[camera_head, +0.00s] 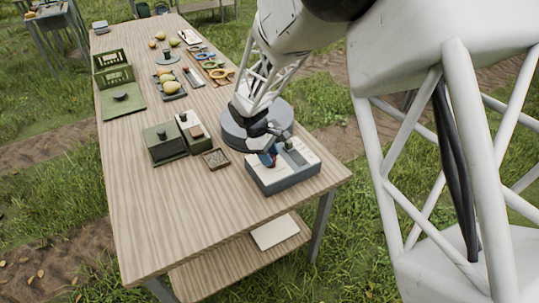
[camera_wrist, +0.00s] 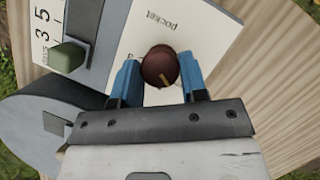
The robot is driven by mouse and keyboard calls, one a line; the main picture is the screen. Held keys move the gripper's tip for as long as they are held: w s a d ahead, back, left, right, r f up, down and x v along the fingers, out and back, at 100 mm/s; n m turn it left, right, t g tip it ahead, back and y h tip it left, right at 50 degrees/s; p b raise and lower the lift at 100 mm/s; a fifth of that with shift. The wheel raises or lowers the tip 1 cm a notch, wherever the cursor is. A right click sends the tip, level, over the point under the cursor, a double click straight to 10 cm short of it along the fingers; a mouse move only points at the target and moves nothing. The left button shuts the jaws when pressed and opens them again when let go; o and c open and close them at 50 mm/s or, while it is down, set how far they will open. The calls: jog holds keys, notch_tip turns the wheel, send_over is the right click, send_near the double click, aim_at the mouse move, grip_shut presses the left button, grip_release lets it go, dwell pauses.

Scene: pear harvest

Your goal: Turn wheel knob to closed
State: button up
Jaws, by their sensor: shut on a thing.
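A dark brown-red round knob (camera_wrist: 160,67) with a small yellow mark stands on a cream panel face (camera_wrist: 198,32) in the wrist view. The word "pocket" is printed beside it. My gripper (camera_wrist: 160,80) has its two blue fingers closed around the knob, one on each side. In the head view, my gripper (camera_head: 268,158) reaches down onto the grey box with the cream top (camera_head: 290,178) near the table's right edge. The knob is hidden there behind my gripper. The yellow mark points toward the lower side of the wrist view.
A green square button or slider (camera_wrist: 66,57) sits beside a scale with numbers 3 and 5. A small tray of bits (camera_head: 216,158) and a dark green box (camera_head: 164,143) stand left of the panel box. The table's front half (camera_head: 170,220) is clear.

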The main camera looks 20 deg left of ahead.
jog(key=shift+n+t, duration=0.4)
jog(key=shift+n, duration=0.6)
jog(key=o, duration=0.9)
jog(key=shift+v, duration=3.9)
jog(key=shift+d, duration=0.1)
